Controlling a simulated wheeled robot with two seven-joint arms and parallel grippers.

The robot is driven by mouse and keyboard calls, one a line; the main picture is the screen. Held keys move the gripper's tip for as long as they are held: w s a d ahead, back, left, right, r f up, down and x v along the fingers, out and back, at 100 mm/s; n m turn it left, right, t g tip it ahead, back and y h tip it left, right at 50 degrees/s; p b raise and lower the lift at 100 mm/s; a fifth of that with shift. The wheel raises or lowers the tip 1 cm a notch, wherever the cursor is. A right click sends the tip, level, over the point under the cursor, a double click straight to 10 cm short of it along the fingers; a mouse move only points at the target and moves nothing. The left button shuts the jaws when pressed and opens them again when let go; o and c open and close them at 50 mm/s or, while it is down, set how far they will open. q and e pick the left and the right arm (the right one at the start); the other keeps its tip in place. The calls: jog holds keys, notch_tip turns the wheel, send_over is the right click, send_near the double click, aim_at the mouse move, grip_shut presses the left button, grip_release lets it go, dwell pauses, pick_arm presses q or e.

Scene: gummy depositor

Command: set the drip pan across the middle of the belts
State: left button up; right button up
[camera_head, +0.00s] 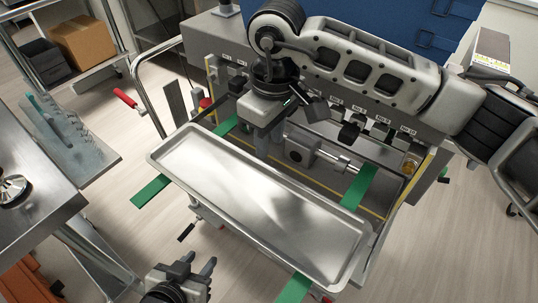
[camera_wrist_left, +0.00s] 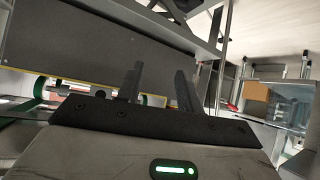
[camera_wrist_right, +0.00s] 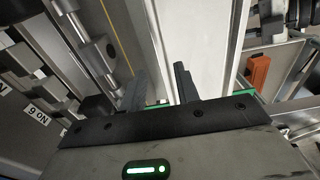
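The drip pan (camera_head: 250,205) is a long, shiny metal tray with a raised rim. It lies crosswise over two green belts, the left one (camera_head: 152,191) and the right one (camera_head: 359,187), whose ends show past its long sides. My right gripper (camera_head: 268,143) points down at the pan's far long edge. In the right wrist view its fingers (camera_wrist_right: 160,88) are apart, with the pale pan (camera_wrist_right: 195,35) beside and beyond them; I cannot tell if they straddle the rim. My left gripper (camera_head: 198,265) is open and empty, clear of the pan's near side; its fingers also show apart in the left wrist view (camera_wrist_left: 158,88).
The grey depositor machine (camera_head: 225,48) with numbered labels stands behind the pan. A metal table (camera_head: 30,200) is at the left. A shelf with a cardboard box (camera_head: 82,40) is at the back left.

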notch_tip(320, 180, up, 6)
jog(key=shift+s+d+f+b, duration=0.1)
jog(key=shift+d+b, duration=0.05)
jog(key=shift+b, duration=0.2)
